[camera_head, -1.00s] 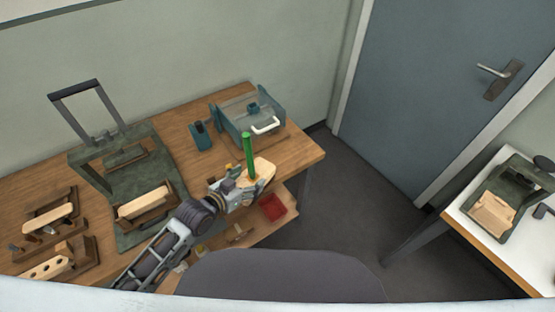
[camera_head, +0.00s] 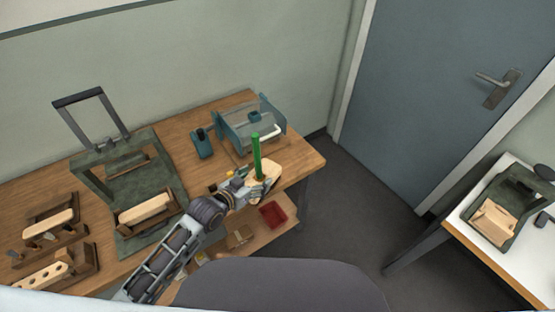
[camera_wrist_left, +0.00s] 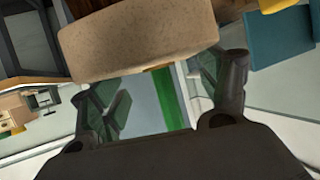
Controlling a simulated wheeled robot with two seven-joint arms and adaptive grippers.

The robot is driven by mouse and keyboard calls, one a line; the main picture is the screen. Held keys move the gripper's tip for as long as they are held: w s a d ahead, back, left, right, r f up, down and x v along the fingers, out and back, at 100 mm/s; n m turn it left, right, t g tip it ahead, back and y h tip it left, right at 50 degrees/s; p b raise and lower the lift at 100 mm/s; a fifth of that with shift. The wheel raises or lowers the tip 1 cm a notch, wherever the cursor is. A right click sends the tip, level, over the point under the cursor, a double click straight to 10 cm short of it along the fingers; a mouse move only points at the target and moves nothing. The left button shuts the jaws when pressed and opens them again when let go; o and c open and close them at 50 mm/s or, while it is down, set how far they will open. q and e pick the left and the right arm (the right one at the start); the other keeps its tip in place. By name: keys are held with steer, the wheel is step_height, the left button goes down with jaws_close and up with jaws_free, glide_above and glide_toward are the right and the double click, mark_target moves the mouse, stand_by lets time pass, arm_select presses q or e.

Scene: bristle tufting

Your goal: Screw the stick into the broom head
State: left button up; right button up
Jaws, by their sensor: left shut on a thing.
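The broom head is a pale wooden block (camera_head: 267,182) near the right end of the workbench. It fills the top of the left wrist view (camera_wrist_left: 138,40). The stick is a thin green rod (camera_head: 257,155) standing nearly upright at the block; in the left wrist view the green stick (camera_wrist_left: 168,98) shows between the fingers, against the block's edge. How deep it sits in the block is hidden. My left gripper (camera_head: 254,188) is shut on the broom head, with a finger on either side of the stick (camera_wrist_left: 165,95). My right gripper is not in view.
A teal fixture with a white handle (camera_head: 270,132) stands behind the stick. A green press frame (camera_head: 168,168) and wooden holders with blocks (camera_head: 50,220) stand to the left. A red bin (camera_head: 273,213) is on the lower shelf. A white table (camera_head: 455,215) is at right.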

arm_select(q)
steer(key=w+d+p, duration=0.1)
steer(key=w+d, duration=0.6)
steer(key=w, duration=0.5)
steer(key=shift+w+d, duration=0.15)
stand_by(0.4)
steer(key=shift+f+p, duration=0.35)
steer(key=shift+f, duration=1.3)
steer(key=shift+f, duration=0.15)
steer(key=o, duration=2.1)
steer(key=shift+c, duration=0.2)
